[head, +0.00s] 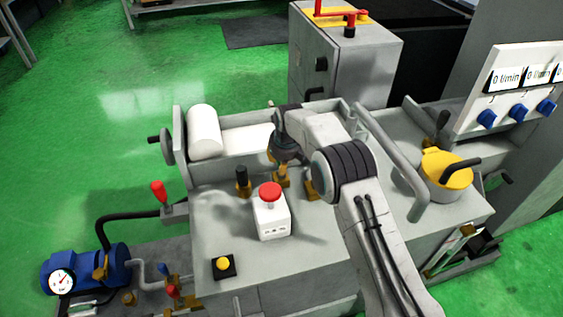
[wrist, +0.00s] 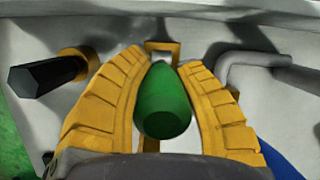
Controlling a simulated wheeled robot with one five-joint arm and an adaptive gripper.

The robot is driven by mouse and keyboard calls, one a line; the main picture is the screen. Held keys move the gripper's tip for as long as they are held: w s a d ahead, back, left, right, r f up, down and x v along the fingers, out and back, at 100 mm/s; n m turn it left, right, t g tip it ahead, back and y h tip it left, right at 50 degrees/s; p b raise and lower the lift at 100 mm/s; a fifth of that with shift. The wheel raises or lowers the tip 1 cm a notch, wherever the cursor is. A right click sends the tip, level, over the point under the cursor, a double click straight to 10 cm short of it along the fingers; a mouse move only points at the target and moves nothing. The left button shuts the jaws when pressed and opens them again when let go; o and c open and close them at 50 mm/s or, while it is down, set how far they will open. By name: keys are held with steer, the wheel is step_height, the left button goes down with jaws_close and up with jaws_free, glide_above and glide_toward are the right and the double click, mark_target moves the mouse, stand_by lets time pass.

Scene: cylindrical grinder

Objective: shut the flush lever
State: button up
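A green knob (wrist: 164,103), seen from its end, lies between the two yellow fingers of my gripper (wrist: 163,60) in the wrist view. Light gaps show beside the knob, so the fingers look open around it. A yellow bracket (wrist: 162,46) shows just past the fingertips. I cannot tell from these frames whether the green knob belongs to the flush lever. In the head view my gripper hangs over the machine top, and its wrist and fingers hide the knob.
A black handle with a brass collar (wrist: 45,74) stands left of my gripper, and a grey bent pipe (wrist: 250,62) right of it. A white box with a red button (head: 271,213) stands close in front. A yellow-topped pot (head: 446,170) is at the right.

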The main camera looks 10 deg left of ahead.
steer(key=o, duration=0.5)
steer(key=shift+c, duration=0.2)
steer(key=v, duration=1.2)
